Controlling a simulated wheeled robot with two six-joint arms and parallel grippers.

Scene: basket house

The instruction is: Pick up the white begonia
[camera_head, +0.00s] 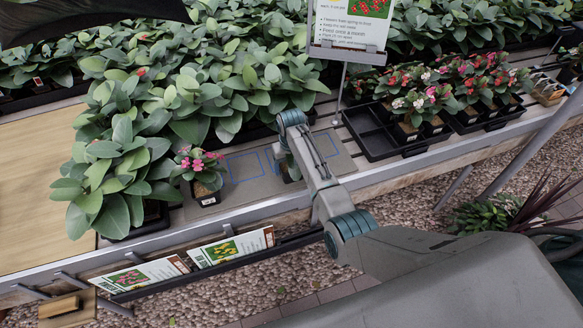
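White begonia blooms (398,103) show among pink and red ones in the black plant trays on the right of the bench. The leaves crowd together, so I cannot tell exactly where each plant ends. My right arm comes in from the lower right and reaches over the bench, left of these trays. Its fingers are not visible, and a small patch of brown and green shows next to its forearm, too hidden to identify. My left gripper is not in view. A pink begonia (204,172) stands upright in a small black pot, left of my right arm.
A grey mat (255,185) with blue square outlines lies on the bench. Empty tray cells (372,135) are left of the begonias. A sign post (340,92) stands behind. Large leafy plants (200,95) fill the back left. Label cards (228,247) line the front edge.

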